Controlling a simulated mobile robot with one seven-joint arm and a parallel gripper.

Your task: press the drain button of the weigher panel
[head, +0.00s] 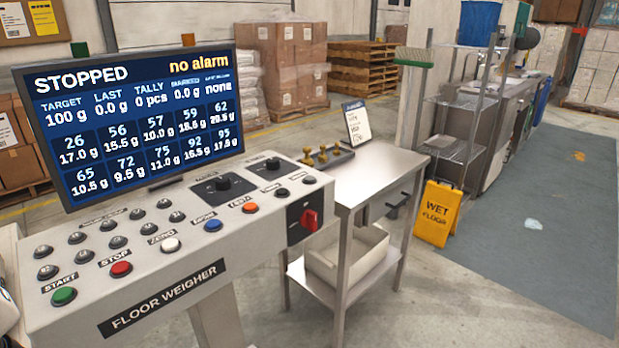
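The weigher panel (170,287) stands at the left, marked FLOOR WEIGHER. Its front row holds a green START button (64,296), a red STOP button (121,269), a white ZERO button (170,244), a blue button (213,225) and an orange button (250,208). The labels by the blue and orange buttons are too small to read surely, so I cannot tell for certain which is drain. The screen (130,120) reads STOPPED and no alarm, with target 100 g, last 0.0 g and tally 0 pcs. My gripper is not in view.
A yellow wet floor sign (438,213) stands beyond. The floor at right is mostly clear.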

